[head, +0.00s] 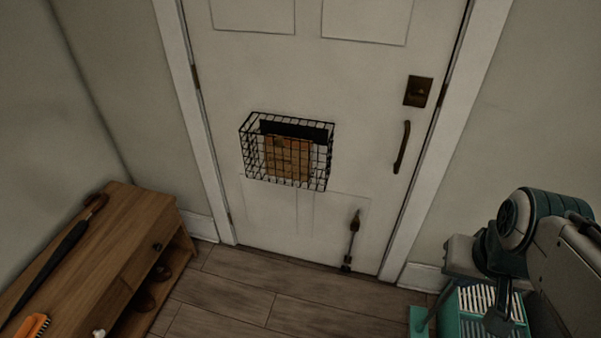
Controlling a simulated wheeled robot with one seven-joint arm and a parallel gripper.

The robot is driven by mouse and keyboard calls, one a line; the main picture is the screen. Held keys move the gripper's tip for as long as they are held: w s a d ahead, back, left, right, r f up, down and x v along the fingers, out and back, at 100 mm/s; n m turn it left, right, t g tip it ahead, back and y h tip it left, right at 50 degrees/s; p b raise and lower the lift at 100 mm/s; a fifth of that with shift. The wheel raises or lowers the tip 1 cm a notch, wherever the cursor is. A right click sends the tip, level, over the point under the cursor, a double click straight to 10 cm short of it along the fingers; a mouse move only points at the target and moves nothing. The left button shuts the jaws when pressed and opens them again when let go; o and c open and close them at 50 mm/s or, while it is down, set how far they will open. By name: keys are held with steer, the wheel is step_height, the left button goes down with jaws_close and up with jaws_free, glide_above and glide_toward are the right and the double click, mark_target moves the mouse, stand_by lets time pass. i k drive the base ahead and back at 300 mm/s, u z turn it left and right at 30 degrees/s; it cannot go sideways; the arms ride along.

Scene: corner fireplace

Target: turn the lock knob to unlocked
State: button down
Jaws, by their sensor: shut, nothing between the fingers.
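The lock (418,91) is a dark bronze square plate with a small knob, high on the right side of the white door (350,95). Its knob is too small and dark for me to tell which way it points. A dark curved pull handle (402,147) is below it. The door looks closed in its frame. My arm shows folded at the lower right, well apart from the lock. I cannot make out my gripper's fingers in the head view.
A black wire basket (330,160) holding a brown packet hangs on the door. A metal door stop (353,235) is low on the door. A wooden bench (130,215) with shoes and brushes stands at the left. The wood floor (235,290) before the door is clear.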

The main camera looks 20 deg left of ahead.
mark_target(417, 95)
steer(key=z, duration=0.05)
steer(key=k, duration=0.2)
steer(key=z, duration=0.8)
steer(key=i, duration=0.7)
steer(key=u, duration=2.1)
steer(key=i, duration=0.5)
steer(key=u, duration=1.25)
